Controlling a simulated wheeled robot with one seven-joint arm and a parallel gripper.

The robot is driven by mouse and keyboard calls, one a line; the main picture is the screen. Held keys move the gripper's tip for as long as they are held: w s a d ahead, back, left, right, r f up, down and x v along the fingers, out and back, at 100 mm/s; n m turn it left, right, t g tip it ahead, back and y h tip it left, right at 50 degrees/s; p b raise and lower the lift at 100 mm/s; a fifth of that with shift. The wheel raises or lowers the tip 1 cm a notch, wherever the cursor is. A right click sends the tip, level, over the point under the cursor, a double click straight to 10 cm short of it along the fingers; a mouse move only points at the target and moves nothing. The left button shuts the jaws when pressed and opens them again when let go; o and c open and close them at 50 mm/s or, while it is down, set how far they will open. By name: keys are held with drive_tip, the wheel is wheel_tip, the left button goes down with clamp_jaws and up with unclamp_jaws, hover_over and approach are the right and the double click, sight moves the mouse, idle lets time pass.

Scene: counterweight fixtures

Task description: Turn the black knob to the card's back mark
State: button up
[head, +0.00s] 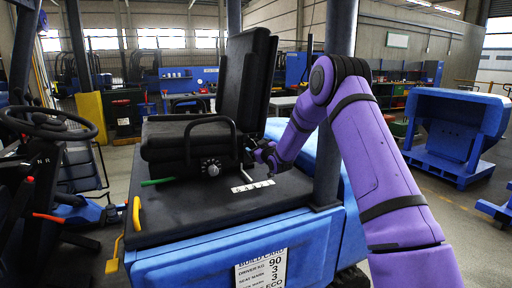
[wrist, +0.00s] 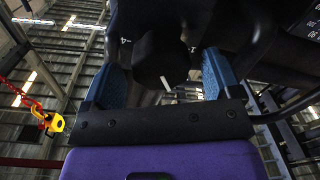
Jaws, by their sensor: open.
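The black knob (wrist: 150,55) shows in the wrist view as a dark round shape with a white pointer line on its near edge. A pale numeral like a 4 lies up and left of it, and another small pale mark up and right. My gripper (wrist: 163,70) is open, its blue fingers on either side of the knob; I cannot tell whether they touch it. In the head view my gripper (head: 262,154) is at the right side of the seat base. The card (head: 261,270) hangs on the blue body's front; it reads 90, 3, 3, ECO, with row labels partly legible.
A grey knob (head: 210,167) sits on the front of the black seat (head: 190,140). A white marked strip (head: 252,186) lies on the deck. A green lever (head: 158,181), a yellow handle (head: 136,213) and a steering wheel (head: 48,122) are to the left. A dark post stands close to my arm.

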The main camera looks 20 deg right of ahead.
drive_tip(key=shift+w, duration=0.95)
drive_tip(key=c, duration=0.9)
drive_tip(key=shift+a+m, duration=0.1)
drive_tip(key=shift+m, duration=0.3)
drive_tip(key=m, duration=0.4)
drive_tip(key=shift+m, duration=0.4)
drive_tip(key=m, duration=0.6)
drive_tip(key=shift+m, duration=0.3)
